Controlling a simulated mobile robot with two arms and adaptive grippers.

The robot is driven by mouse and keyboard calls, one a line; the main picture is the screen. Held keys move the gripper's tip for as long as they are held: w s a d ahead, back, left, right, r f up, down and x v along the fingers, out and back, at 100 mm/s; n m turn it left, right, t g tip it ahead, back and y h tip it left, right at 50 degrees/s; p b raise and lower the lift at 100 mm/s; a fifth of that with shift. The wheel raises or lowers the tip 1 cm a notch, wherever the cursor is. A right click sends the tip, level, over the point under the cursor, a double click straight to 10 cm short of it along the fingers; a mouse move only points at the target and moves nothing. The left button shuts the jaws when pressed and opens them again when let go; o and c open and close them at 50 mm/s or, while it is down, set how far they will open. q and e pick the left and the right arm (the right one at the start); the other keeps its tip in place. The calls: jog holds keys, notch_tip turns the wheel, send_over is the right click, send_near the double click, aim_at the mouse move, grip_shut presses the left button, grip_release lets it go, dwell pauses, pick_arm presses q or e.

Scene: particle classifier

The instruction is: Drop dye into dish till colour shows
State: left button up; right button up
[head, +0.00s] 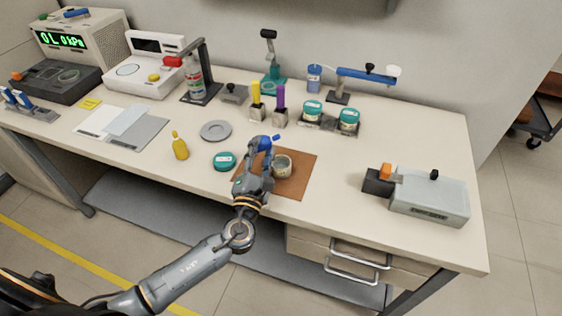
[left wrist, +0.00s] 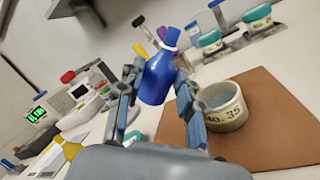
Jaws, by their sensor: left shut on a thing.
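My left gripper (head: 262,150) is shut on a small blue bottle (left wrist: 158,78), gripped between its two fingers in the left wrist view. The bottle's blue top also shows above the gripper in the head view (head: 265,142). In the left wrist view its narrow top points up and leans right. The dish (head: 282,165) is a small round pale pot standing on a brown mat (head: 298,184), just right of the gripper. In the left wrist view the dish (left wrist: 223,117) is marked "No. 35"; its inside looks greyish, with no strong colour visible. My right gripper is not in view.
A yellow bottle (head: 180,148), a teal lid (head: 224,161) and a grey round plate (head: 215,130) lie left of the mat. Two teal-lidded jars (head: 349,118) stand behind it. A grey box device (head: 430,196) is at right. The table between mat and device is clear.

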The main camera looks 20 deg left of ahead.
pick_arm(q)
jog(key=shift+a+m, duration=0.15)
jog(key=shift+m, duration=0.45)
dwell(0.9)
jog(key=shift+a+m+h, duration=0.15)
jog(key=shift+m+h, duration=0.35)
jog(key=shift+m, duration=0.4)
dwell(1.2)
jog(key=shift+a+f+m+t+b, duration=0.15)
jog(key=shift+f+m+t+b, duration=0.2)
jog(key=shift+m+b, duration=0.6)
dwell(1.5)
jog(key=shift+f+m+h+p, duration=0.4)
jog(key=shift+m+h, duration=0.1)
jog(key=shift+m, duration=0.45)
dwell(1.0)
